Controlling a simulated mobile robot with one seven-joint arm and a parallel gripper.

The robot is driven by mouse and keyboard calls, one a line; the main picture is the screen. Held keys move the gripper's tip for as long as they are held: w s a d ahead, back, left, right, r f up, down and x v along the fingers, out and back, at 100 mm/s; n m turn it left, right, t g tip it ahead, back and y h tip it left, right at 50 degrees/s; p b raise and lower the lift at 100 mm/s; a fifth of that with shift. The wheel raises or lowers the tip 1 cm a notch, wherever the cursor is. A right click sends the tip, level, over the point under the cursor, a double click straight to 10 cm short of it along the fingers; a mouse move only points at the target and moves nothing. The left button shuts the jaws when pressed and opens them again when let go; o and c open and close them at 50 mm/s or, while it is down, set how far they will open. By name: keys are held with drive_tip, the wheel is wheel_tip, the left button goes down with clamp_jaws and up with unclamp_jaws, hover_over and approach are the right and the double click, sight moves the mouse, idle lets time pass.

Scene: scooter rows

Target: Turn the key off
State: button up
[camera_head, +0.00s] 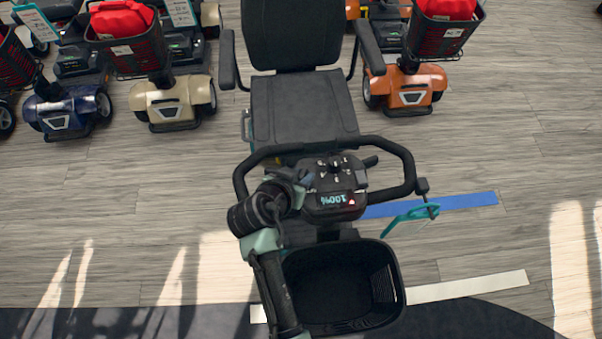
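The scooter's control console (336,190) sits in the middle of the black loop handlebar (400,155). Its small display reads 100%, upside down in the picture, next to a red mark. Several small buttons or knobs lie above the display. I cannot make out the key for certain. My gripper (302,178) is at the left side of the console, reaching in from the lower left. Its fingers are small and dark against the console, so I cannot tell whether they touch it or hold anything.
A black basket (340,287) hangs in front of the console, beside my arm. The grey seat (303,108) is behind it. Other scooters, one tan (172,101) and one orange (408,88), stand behind. Wood floor is clear at right.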

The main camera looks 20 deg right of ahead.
clamp_jaws()
drive_tip(key=shift+r+y+p, duration=0.1)
drive_tip(key=shift+y+p, duration=0.2)
drive_tip(key=shift+p, duration=0.05)
drive_tip(key=n+y+p, duration=0.1)
drive_tip(key=n+t+p, duration=0.1)
drive_tip(key=shift+s+d+r+n+y+p, duration=0.1)
drive_tip(key=shift+d+r+n+y+p, duration=0.05)
drive_tip(key=shift+n+y+p, duration=0.25)
drive_tip(key=shift+d+n+t+y+p, duration=0.15)
drive_tip(key=shift+n+t+y+p, duration=0.4)
drive_tip(key=shift+n+y, duration=0.5)
drive_tip(key=n+y+b, duration=0.2)
drive_tip(key=n+y, duration=0.1)
drive_tip(key=shift+d+f+n, duration=0.2)
drive_tip(key=shift+f+n, duration=0.05)
drive_tip(key=shift+f, duration=0.1)
drive_tip(key=shift+n+g+y+b, duration=0.25)
drive_tip(key=shift+n+y+b, duration=1.05)
drive_tip(key=shift+b, duration=0.15)
drive_tip(key=shift+r, duration=0.1)
